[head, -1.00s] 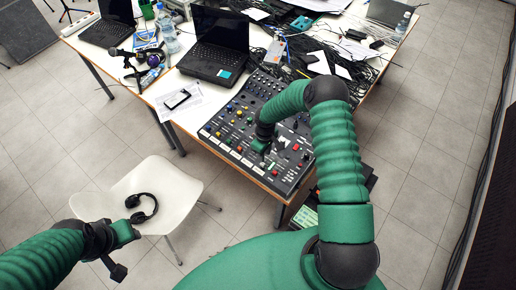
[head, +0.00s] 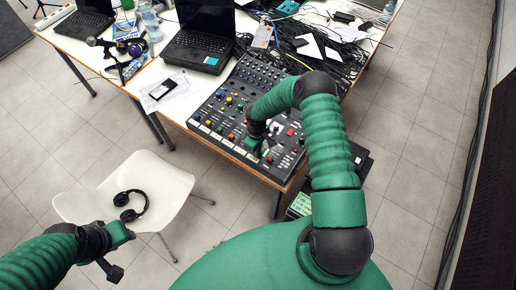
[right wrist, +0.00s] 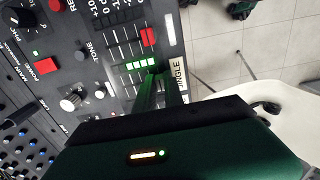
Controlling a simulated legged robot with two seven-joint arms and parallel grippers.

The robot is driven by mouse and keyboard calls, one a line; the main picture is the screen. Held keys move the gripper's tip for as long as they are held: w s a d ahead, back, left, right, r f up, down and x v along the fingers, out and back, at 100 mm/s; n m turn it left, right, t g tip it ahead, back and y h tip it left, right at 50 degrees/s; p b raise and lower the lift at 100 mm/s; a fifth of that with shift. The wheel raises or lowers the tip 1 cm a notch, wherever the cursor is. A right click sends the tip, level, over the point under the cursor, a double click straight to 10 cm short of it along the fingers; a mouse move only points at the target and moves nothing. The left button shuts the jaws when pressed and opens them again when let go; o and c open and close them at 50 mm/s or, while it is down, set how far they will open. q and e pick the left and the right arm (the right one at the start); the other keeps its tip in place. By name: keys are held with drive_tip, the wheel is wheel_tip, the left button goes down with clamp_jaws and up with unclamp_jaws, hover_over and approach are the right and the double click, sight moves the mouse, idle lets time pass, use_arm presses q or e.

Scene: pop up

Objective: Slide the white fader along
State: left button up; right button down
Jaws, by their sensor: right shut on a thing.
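The mixing console (head: 243,92) is a dark panel with coloured knobs, buttons and faders at the table's near end. My right gripper (head: 264,152) is down at its near part.
A white chair (head: 165,180) with black headphones (head: 130,205) stands left of the console. A laptop (head: 200,45), a phone (head: 162,89) on paper and tangled black cables (head: 340,55) lie around the console. The floor at right is clear.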

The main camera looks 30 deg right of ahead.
drive_tip(key=shift+w+a+r, duration=0.1)
drive_tip(key=shift+w+r, duration=0.05)
drive_tip(key=shift+w, duration=0.2)
drive_tip(key=shift+w+d, duration=0.15)
drive_tip(key=shift+d, duration=0.1)
drive_tip(key=shift+w+d+b, duration=0.25)
drive_tip(key=shift+d+b, duration=0.2)
drive_tip(key=shift+d, duration=0.3)
drive_tip(key=shift+w+d+b, duration=0.25)
drive_tip(key=shift+d+b, duration=0.15)
drive_tip(key=shift+d, duration=0.3)
drive_tip(key=shift+w+d+b, duration=0.15)
drive_tip(key=shift+d+b, duration=0.15)
drive_tip(key=shift+d, duration=0.05)
drive_tip(key=c, duration=1.8)
unclamp_jaws()
drive_tip(key=o, duration=0.4)
drive_tip(key=shift+a, duration=0.15)
